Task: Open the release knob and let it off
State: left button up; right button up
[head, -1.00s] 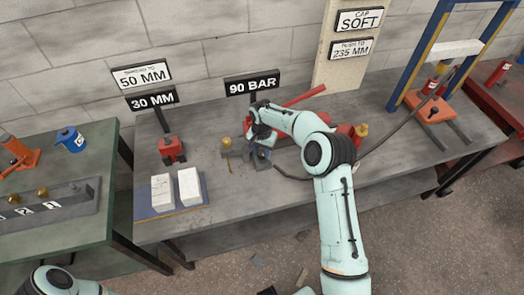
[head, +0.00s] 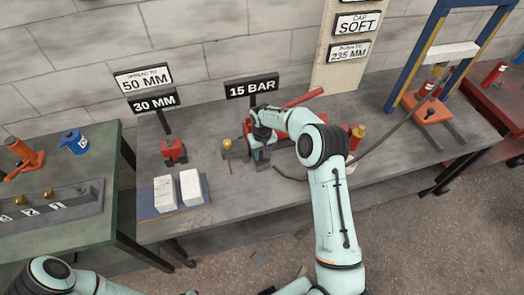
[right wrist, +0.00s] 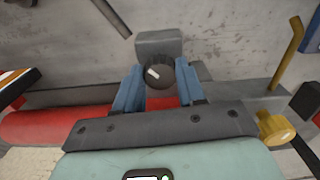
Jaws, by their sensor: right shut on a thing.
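The release knob (right wrist: 158,76) is dark and round with a white mark on its face. It sits in front of a grey block (right wrist: 158,43) in the right wrist view. My right gripper (right wrist: 160,70) has its blue fingers on either side of the knob and is shut on it. In the head view my right gripper (head: 262,152) is at the pump on the bench, and my arm hides most of the pump and the knob. The pressure sign (head: 254,88) behind reads 15 BAR. My left gripper is out of view.
A red pump handle (head: 302,98) slants up beside my right wrist. A brass-topped part (head: 358,132) and a black hose (head: 400,125) lie to the right. A red jack (head: 173,151) and two white blocks (head: 191,187) stand left.

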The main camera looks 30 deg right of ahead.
jog(key=n+p, duration=0.1)
jog(key=n, duration=0.2)
jog(key=shift+n, duration=0.3)
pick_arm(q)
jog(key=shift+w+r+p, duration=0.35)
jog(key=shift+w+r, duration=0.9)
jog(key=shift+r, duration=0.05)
pick_arm(e)
jog(key=shift+d+n, duration=0.1)
jog(key=shift+n, duration=1.4)
jog(key=o, duration=1.1)
jog(key=shift+c, duration=0.2)
jog(key=shift+r, duration=0.1)
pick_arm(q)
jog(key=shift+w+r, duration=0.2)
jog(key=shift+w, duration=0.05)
pick_arm(e)
notch_tip(320, 180, up, 13)
